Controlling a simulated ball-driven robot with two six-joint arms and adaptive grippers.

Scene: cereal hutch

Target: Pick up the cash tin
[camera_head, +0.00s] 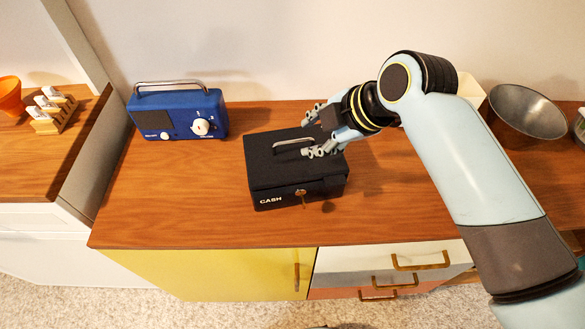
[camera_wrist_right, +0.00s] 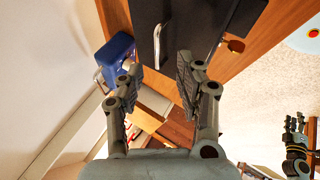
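The cash tin (camera_head: 270,170) is a black box with CASH on its front and a key in its lock. It sits closed on the wooden counter. Its grey carry handle (camera_head: 291,142) stands on the lid. My right gripper (camera_head: 312,131) is open above the right part of the lid, its fingers apart. In the right wrist view the tin (camera_wrist_right: 195,25) and its handle (camera_wrist_right: 158,45) lie beyond the open, empty fingertips (camera_wrist_right: 158,72).
A blue radio (camera_head: 178,112) stands left of the tin by the wall. A metal bowl (camera_head: 527,112) is at the right, partly near my right arm. A wooden rack (camera_head: 52,108) and an orange bowl (camera_head: 10,95) stand on the left counter. The counter's front left is clear.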

